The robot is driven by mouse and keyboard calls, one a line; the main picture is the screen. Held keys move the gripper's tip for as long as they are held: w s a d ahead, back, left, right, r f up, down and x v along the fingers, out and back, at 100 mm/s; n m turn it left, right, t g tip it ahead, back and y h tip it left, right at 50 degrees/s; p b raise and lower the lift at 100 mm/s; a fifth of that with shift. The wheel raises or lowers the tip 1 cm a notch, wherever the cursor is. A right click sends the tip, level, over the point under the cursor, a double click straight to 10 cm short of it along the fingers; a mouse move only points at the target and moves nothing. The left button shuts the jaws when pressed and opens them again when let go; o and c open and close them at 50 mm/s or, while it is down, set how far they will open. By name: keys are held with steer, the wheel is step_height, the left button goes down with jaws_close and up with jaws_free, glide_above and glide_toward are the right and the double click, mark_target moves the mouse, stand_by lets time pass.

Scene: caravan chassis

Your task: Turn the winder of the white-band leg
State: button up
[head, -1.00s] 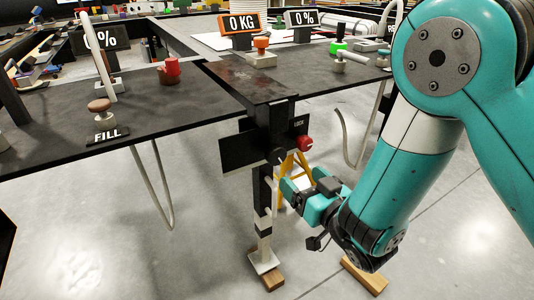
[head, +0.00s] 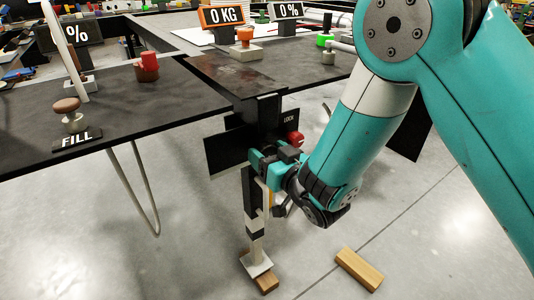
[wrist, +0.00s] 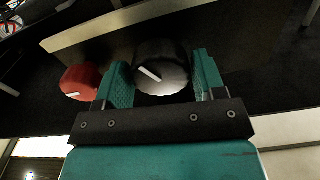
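The leg with the white band (head: 254,214) stands under the front of the black chassis in the head view, its pale foot plate (head: 258,266) on a wooden block (head: 267,284). In the wrist view the winder is a dark round knob (wrist: 162,72) with a white pointer line slanting down to the right. My gripper (wrist: 163,84) is open, one teal finger on each side of the winder, with very little room between. I cannot tell whether the fingertips touch it. In the head view my gripper (head: 261,158) hides the winder.
A red lock knob (wrist: 81,82) with a white mark sits just left of my left finger; it also shows in the head view (head: 294,139). A loose wooden block (head: 359,269) lies on the floor at the right. A hose loop (head: 134,190) hangs at the left.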

steer(key=c, duration=0.5)
steer(key=shift+f+n, duration=0.1)
steer(key=shift+n, duration=0.2)
steer(key=n+b, duration=0.2)
steer(key=n, duration=0.3)
steer(key=shift+s+a, duration=0.1)
steer(key=n+b, duration=0.1)
steer(key=n, duration=0.5)
steer(key=shift+n, duration=0.3)
steer(key=o, duration=0.9)
steer(key=shift+a, duration=0.1)
